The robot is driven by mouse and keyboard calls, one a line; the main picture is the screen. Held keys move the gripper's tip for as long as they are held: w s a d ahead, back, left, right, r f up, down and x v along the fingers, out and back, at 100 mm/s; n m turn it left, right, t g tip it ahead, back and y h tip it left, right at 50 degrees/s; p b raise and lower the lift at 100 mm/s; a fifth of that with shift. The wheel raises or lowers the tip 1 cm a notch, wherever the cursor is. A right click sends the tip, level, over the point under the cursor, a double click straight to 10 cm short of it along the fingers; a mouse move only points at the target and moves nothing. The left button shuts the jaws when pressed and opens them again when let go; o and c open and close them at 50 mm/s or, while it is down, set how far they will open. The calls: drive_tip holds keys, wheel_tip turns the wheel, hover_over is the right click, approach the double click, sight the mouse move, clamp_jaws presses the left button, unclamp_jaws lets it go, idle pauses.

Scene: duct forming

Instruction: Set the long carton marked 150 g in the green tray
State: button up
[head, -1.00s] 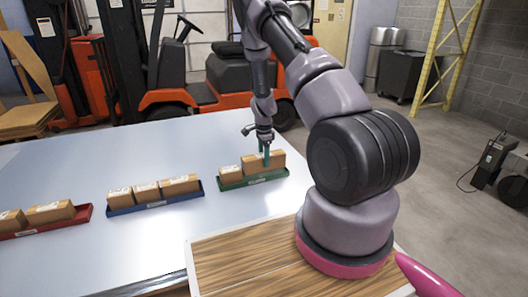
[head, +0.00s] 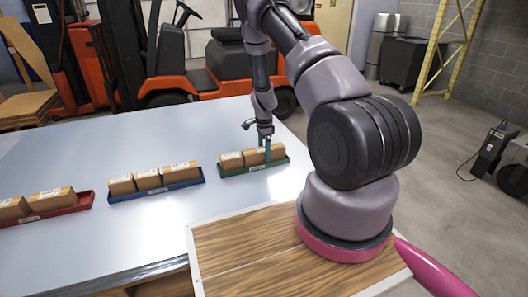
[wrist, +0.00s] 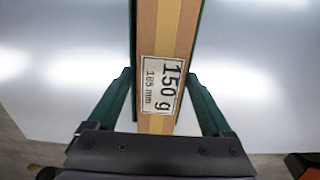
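The long carton (head: 274,153) lies in the right part of the green tray (head: 235,173), level beside a shorter carton (head: 231,160). In the wrist view the long carton (wrist: 161,125) has a label reading 150 g and 185 mm, and green tray edges show along its sides. My gripper (head: 265,153) is low over the tray at the long carton. In the wrist view its two teal fingers (wrist: 161,75) stand on either side of the carton and look spread, with gaps towards their bases. Contact at the fingertips is hard to judge.
A blue tray (head: 190,184) with several cartons and a red tray (head: 80,206) with cartons stand to the left on the pale table (head: 130,240). Open tabletop lies behind and before the trays. An orange forklift (head: 190,85) stands beyond the table.

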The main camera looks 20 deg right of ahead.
idle(0.3)
wheel_tip(320, 180, up, 11)
drive_tip(key=shift+f, duration=0.1)
drive_tip(key=s+a+r+n+t+y, duration=0.1)
drive_tip(key=s+a+r+n, duration=0.15)
drive_tip(key=r, duration=0.75)
drive_tip(key=s+a+r+n+t, duration=0.15)
drive_tip(key=s+r, duration=0.25)
drive_tip(key=r, duration=0.5)
drive_tip(key=s+a+r+n+t+y, duration=0.1)
drive_tip(key=s+a+r+n, duration=0.15)
drive_tip(key=r, duration=0.75)
drive_tip(key=s+a+r+n+t, duration=0.1)
drive_tip(key=s+r+n, duration=0.1)
drive_tip(key=s, duration=0.5)
drive_tip(key=s+a+r+n+t, duration=0.1)
drive_tip(key=s+r+n, duration=0.2)
drive_tip(key=s+r, duration=0.2)
drive_tip(key=s+a+r+n+t, duration=0.1)
drive_tip(key=s+r, duration=0.3)
drive_tip(key=s, duration=0.6)
drive_tip(key=shift+s+a+r+n+t, duration=0.2)
drive_tip(key=shift+s+a+n+t, duration=0.15)
drive_tip(key=shift+n, duration=0.4)
